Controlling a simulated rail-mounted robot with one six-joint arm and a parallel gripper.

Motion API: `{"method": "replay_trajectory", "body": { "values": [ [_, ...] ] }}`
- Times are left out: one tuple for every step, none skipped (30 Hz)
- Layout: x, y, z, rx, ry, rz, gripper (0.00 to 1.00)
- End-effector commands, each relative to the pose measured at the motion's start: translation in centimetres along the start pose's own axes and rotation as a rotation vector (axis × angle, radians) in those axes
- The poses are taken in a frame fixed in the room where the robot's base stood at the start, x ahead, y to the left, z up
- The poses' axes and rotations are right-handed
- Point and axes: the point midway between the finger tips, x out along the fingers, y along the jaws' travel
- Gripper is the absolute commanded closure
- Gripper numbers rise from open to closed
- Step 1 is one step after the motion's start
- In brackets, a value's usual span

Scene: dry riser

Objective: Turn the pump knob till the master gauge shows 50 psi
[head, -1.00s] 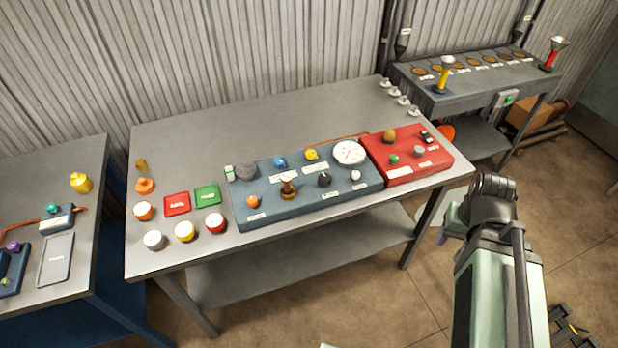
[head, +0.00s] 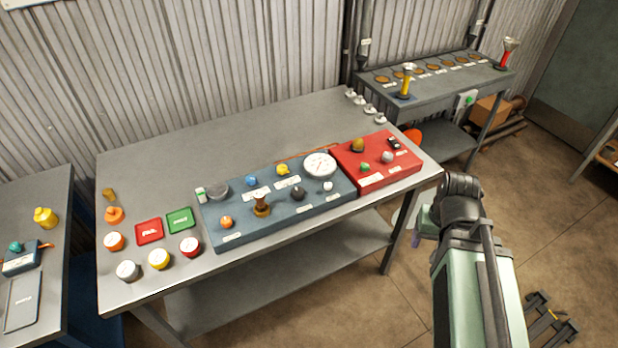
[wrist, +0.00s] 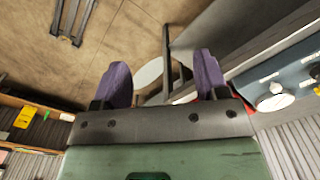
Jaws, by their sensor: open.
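The master gauge is most likely the large white dial (head: 320,165) at the back right of the blue panel (head: 240,237); its reading is too small to tell. It also shows at the right of the wrist view (wrist: 275,97). Several knobs sit on the blue panel: an orange one (head: 226,222), a brown one (head: 262,205), a black one (head: 297,194), a blue one (head: 251,181) and a yellow one (head: 283,170). I cannot read which is the pump knob. My gripper, with purple fingers (wrist: 162,85), is open and empty, off the table's right front, apart from the panel.
A red panel (head: 372,182) with small knobs adjoins the blue one. A second bench (head: 430,98) stands at the back right. The table's back is clear.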

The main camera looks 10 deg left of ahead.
Motion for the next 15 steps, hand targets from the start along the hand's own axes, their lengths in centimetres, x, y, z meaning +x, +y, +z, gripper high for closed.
{"method": "replay_trajectory", "body": {
  "values": [
    [0.0, -0.4, 0.0, -0.01, 0.0, 0.0, 0.3],
    [0.0, -1.0, 0.0, -0.024, 0.0, 0.0, 0.3],
    [0.0, -2.1, -0.1, -0.05, 0.0, 0.0, 0.3],
    [0.0, -3.2, -0.6, -0.078, 0.0, 0.0, 0.3],
    [-0.1, -4.8, -1.5, -0.113, 0.0, 0.0, 0.3],
    [-0.1, -7.5, -3.2, -0.168, 0.001, 0.0, 0.3],
    [-0.1, -9.9, -4.7, -0.222, 0.001, 0.0, 0.3],
    [-0.1, -12.8, -6.4, -0.303, 0.001, 0.0, 0.3],
    [-0.2, -17.1, -8.7, -0.447, 0.001, 0.0, 0.3],
    [-0.2, -20.4, -10.2, -0.571, 0.001, 0.0, 0.3],
    [-0.2, -23.6, -11.5, -0.703, 0.001, 0.0, 0.3],
    [-0.2, -27.9, -13.1, -0.885, 0.001, 0.0, 0.3],
    [-0.2, -30.9, -14.1, -1.026, 0.001, 0.0, 0.3],
    [-0.2, -33.1, -15.0, -1.154, 0.001, 0.0, 0.3],
    [-0.2, -35.3, -15.9, -1.303, 0.001, 0.0, 0.3]
  ]
}}
